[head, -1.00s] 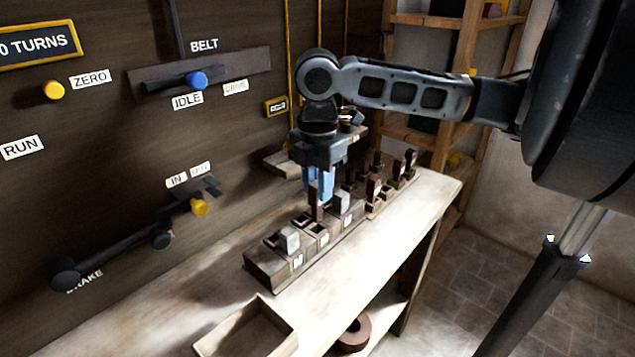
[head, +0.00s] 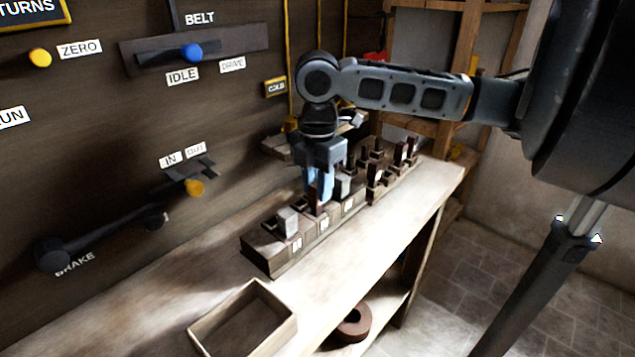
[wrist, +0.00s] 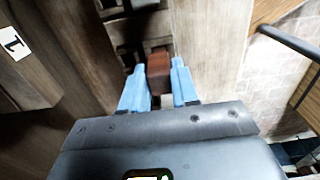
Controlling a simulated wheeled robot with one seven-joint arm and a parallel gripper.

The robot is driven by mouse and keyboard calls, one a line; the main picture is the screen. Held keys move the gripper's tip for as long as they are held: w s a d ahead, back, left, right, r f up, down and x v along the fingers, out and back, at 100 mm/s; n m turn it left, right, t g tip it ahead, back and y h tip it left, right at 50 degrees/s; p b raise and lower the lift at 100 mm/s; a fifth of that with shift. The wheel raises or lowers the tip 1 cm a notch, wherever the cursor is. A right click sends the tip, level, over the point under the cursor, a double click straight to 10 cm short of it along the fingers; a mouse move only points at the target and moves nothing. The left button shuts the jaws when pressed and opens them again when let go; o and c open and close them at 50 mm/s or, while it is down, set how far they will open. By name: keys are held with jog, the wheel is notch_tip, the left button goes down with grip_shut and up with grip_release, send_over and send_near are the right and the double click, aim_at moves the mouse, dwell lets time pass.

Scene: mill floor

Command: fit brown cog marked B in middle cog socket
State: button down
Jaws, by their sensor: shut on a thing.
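My gripper (head: 319,193) points down with its blue fingers shut on a brown cog (head: 324,187). In the wrist view the brown cog (wrist: 159,72) shows as a small brown block between the two fingertips. The cog is upright, over the middle socket of the near wooden socket block (head: 268,254). Its lower end is at or just above that socket; I cannot tell whether it is inside. The mark B is not readable. A grey cog (head: 287,220) stands in the socket to the left, and another grey cog (head: 343,186) stands to the right.
Several dark brown cogs stand in a rack farther along the bench, one of them (head: 374,174) close behind the gripper. An empty open tray (head: 270,345) sits at the near end. The wall at left carries the belt and brake levers. The bench's right front strip is clear.

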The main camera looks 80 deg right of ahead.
jog(key=shift+f, duration=0.35)
jog(key=c, duration=0.8)
grip_release()
jog(key=shift+r, duration=0.15)
notch_tip(320, 180, up, 8)
jog(key=shift+f, duration=0.2)
